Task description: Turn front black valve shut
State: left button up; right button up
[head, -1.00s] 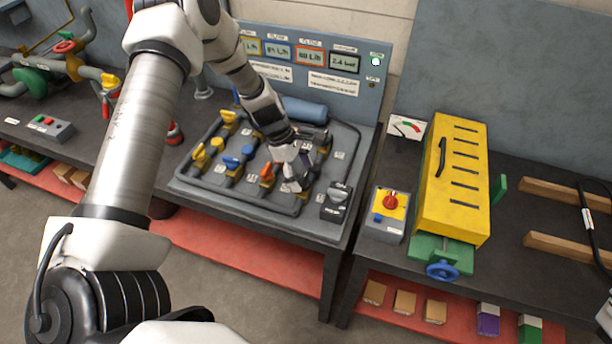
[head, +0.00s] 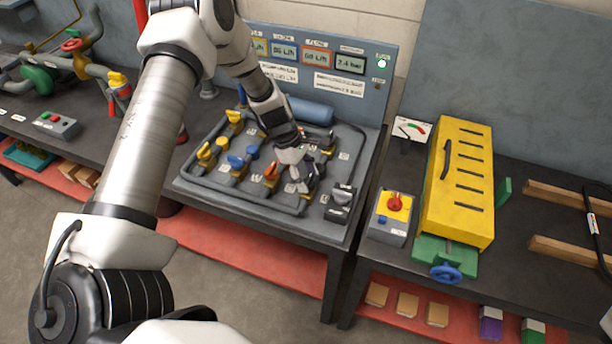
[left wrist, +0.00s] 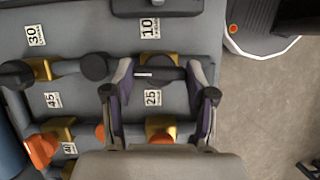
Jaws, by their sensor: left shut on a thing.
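The front black valve shows in the left wrist view as a black handle (left wrist: 158,74) on a brass body, between the labels 10 and 25. My left gripper (left wrist: 160,78) has one finger on each side of the handle and is shut on it. In the head view, my left gripper (head: 301,180) is down at the front right of the valve panel (head: 245,200) and largely hides this valve. The other black valve (left wrist: 92,67) is to the left in the wrist view. My right gripper is not in view.
Orange valves (left wrist: 40,150) stand close beside my left gripper, with blue (head: 236,162) and yellow valves (head: 205,152) farther left. A black switch box (head: 341,203) is just right of my gripper. A display board (head: 320,82) stands behind. A yellow box (head: 455,190) is on the right table.

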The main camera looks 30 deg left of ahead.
pick_arm(q)
jog(key=m+g, duration=0.1)
jog(key=m, duration=0.2)
jog(key=shift+f+m+b, duration=0.15)
jog(key=shift+m+b, duration=0.15)
jog(key=m+g+b, duration=0.1)
jog(key=m, duration=0.1)
jog(key=m+g, duration=0.1)
jog(key=m, duration=0.2)
jog(key=shift+w+d+g+y+b, duration=0.1)
jog(key=shift+w+g+y+b, duration=0.05)
jog(key=shift+g+y+b, duration=0.2)
jog(key=m, duration=0.2)
jog(key=m+g+y+b, duration=0.1)
jog(key=m, duration=0.2)
jog(key=shift+d+y, duration=0.1)
jog(key=shift+y, duration=0.15)
jog(key=shift+m+g+y+b, duration=0.3)
jog(key=shift+m+y, duration=0.3)
jog(key=shift+m, duration=1.2)
jog(key=o, duration=1.2)
jog(key=shift+c, duration=0.2)
jog(key=shift+w, duration=0.1)
